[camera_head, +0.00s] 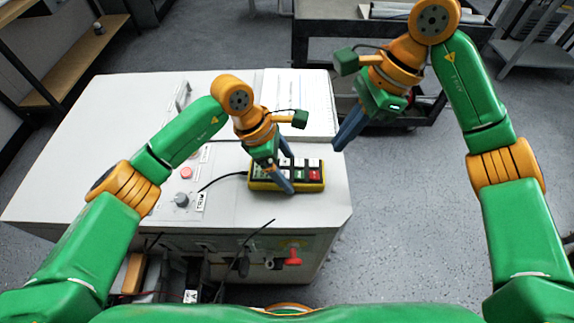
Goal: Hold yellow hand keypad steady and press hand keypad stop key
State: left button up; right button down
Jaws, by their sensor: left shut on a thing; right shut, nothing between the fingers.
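The yellow hand keypad (300,185) lies flat near the right front of the white cabinet top, with a black face, several pale keys and a cable leaving its left end. A red key (314,175) shows at its right front corner; its label is too small to read. My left gripper (288,175) points down over the keypad's left and middle part and is shut on it, hiding some keys. My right gripper (338,146) is shut and empty, held in the air to the right of the keypad, past the cabinet's right edge and apart from the keypad.
The white cabinet (95,130) has a red button (186,172) and a dark knob (181,199) left of the keypad. A red handle (293,257) and loose black cables are on its front. A dark cart (310,30) stands behind. The floor at right is clear.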

aim_at(314, 175)
jog(key=a+n+t+y, duration=0.1)
jog(key=a+r+n+t+y, duration=0.1)
jog(key=y, duration=0.1)
jog(key=n+t+y, duration=0.1)
jog(key=shift+s+a+r+n+t+y, duration=0.3)
jog(key=shift+s+a+r, duration=0.05)
jog(key=shift+a+r, duration=0.05)
jog(key=shift+f, duration=4.45)
jog(key=shift+f, duration=0.15)
jog(key=shift+f, duration=0.25)
